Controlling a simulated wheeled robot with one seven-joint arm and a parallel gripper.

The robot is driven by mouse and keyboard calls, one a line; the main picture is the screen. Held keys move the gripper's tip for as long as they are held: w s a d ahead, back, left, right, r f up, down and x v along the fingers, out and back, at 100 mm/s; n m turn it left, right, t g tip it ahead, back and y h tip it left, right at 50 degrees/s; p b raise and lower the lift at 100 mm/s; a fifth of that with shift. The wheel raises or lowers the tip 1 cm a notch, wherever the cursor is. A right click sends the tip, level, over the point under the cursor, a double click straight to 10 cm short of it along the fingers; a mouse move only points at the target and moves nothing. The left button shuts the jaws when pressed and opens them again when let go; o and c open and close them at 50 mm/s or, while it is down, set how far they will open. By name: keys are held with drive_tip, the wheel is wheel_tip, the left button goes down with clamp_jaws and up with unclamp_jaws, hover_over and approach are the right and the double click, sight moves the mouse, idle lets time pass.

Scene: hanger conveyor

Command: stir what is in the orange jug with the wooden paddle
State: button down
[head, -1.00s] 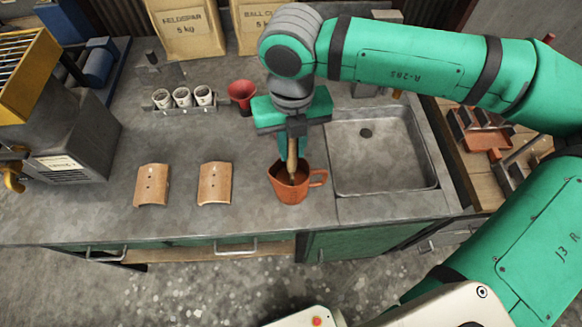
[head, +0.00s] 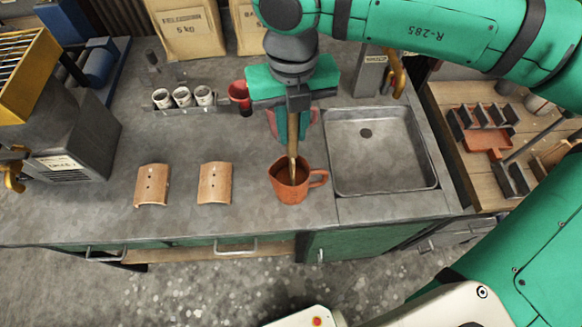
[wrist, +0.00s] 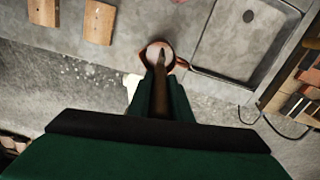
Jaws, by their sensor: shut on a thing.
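The orange jug (head: 291,193) stands upright on the grey worktop, left of the sink, with its handle to the right. Something brown shows inside it. My gripper (head: 292,112) is above the jug, shut on the wooden paddle (head: 292,145), which hangs nearly upright. The paddle's lower end overlaps the jug's mouth; I cannot tell how deep it reaches. In the wrist view the paddle (wrist: 160,92) points at the opening of the jug (wrist: 171,65). The fingertips are partly hidden there.
The sink (head: 380,165) is right of the jug. Two curved tan tiles (head: 152,186) (head: 214,184) lie to the left. A rack with white cups (head: 182,97) and a red cup (head: 239,94) stand behind. A reddish vessel (head: 272,122) is partly hidden behind my gripper.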

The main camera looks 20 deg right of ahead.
drive_tip(key=shift+r, duration=3.1)
drive_tip(key=shift+r, duration=1.85)
